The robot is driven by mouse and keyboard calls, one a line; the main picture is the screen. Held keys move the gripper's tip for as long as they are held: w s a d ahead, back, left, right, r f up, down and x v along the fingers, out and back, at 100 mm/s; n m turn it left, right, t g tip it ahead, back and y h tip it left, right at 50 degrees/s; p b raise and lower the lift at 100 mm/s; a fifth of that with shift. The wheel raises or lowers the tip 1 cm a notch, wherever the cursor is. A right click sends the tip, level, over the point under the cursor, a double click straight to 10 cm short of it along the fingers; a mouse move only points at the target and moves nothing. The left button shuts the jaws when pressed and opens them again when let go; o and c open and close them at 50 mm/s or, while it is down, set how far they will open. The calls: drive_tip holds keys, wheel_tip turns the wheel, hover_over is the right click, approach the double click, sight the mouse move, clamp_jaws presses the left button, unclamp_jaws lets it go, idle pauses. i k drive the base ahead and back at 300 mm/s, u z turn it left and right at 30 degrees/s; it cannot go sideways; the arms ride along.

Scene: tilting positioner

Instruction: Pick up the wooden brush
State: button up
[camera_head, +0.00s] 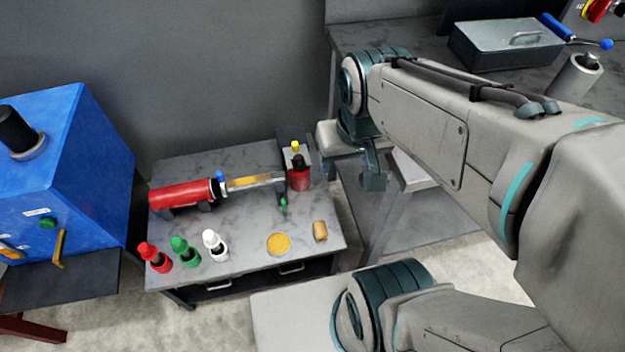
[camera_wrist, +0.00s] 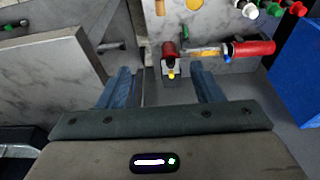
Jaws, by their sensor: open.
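A short, rounded, tan wooden piece (camera_head: 320,231), most likely the wooden brush, lies at the front right of the small grey table; its bristles cannot be made out. It also shows at the top edge of the wrist view (camera_wrist: 160,7), partly cut off. My gripper (camera_head: 372,170) is beyond the table's right side, apart from the wooden piece. In the wrist view my gripper (camera_wrist: 163,74) has its two blue fingers spread wide, with nothing held between them.
The small table (camera_head: 245,262) also holds red (camera_head: 155,257), green (camera_head: 185,251) and white (camera_head: 215,245) bottles, a yellow disc (camera_head: 278,243), a red cylinder (camera_head: 182,193) and a red container (camera_head: 298,178). A blue machine (camera_head: 75,150) stands left; a workbench (camera_head: 385,38) stands behind.

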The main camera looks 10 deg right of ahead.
sight(319, 228)
drive_tip(key=z, duration=3.2)
drive_tip(key=k, duration=1)
drive_tip(key=u, duration=2)
